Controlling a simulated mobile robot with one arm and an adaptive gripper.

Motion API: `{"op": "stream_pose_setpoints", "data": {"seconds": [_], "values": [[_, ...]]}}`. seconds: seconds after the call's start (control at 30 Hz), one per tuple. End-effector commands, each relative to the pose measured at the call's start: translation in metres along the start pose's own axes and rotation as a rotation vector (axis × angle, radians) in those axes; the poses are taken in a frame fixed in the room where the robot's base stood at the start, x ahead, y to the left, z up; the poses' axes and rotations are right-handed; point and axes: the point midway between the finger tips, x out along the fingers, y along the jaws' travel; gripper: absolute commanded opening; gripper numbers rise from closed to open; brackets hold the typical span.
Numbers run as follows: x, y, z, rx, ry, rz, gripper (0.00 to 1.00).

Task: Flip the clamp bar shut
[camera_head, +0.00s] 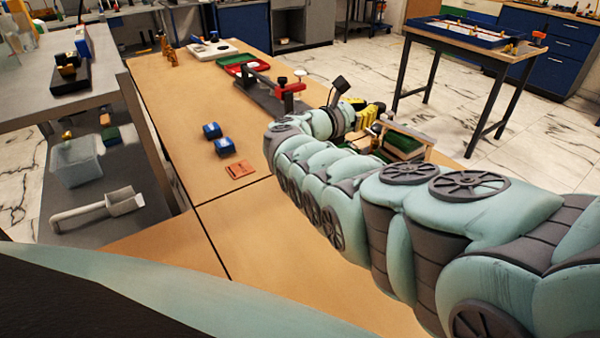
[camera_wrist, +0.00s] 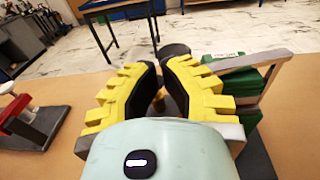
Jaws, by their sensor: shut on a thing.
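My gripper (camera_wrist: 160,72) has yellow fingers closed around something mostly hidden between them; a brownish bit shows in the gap. A pale grey bar, which I take as the clamp bar (camera_wrist: 250,61), runs from behind the right finger out to the right, above green blocks (camera_wrist: 228,72). The part between the fingers seems to be its near end. In the head view the bar (camera_head: 408,133) is raised beside my gripper (camera_head: 366,112), with green blocks (camera_head: 403,147) below it. A dark round knob (camera_wrist: 174,49) shows just beyond the fingertips.
A dark plate with a red post (camera_head: 288,93) stands farther along the bench (camera_head: 185,115). Blue blocks (camera_head: 218,140) and a brown pad (camera_head: 240,169) lie to the left. The bench between them and the rig is fairly clear. My arm hides much of the near right.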

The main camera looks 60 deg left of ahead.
Motion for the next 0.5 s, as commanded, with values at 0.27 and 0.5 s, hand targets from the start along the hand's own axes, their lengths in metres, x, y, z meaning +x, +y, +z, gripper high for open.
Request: {"op": "stream_pose_setpoints", "data": {"seconds": [0.27, 0.5], "values": [[0.024, 0.005, -0.002, 0.0, 0.002, -0.002, 0.0], [0.034, 0.006, 0.0, -0.001, 0.001, -0.002, 0.0]]}}
